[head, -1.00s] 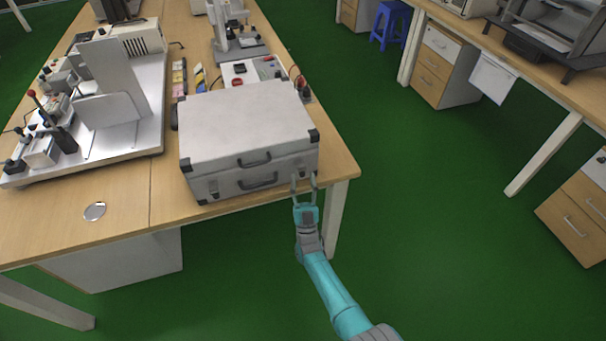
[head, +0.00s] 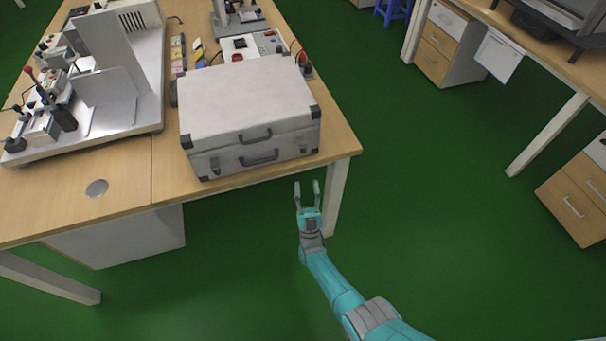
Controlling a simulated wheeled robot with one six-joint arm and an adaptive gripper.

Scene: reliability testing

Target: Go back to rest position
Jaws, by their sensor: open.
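My gripper (head: 307,191) is open and empty in the head view. Its two fingers are spread and point up the picture, toward the table. It shows just below the table's front edge, near the front right corner, apart from the case. A closed silver case (head: 245,103) with dark corners lies on the table, its handles and latches facing me.
The wooden table (head: 125,187) carries a metal test rig (head: 140,112) at left and a control box (head: 250,46) behind the case. A table leg (head: 336,195) stands close right of my gripper. Green floor lies open to the right, before a drawer cabinet (head: 578,195).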

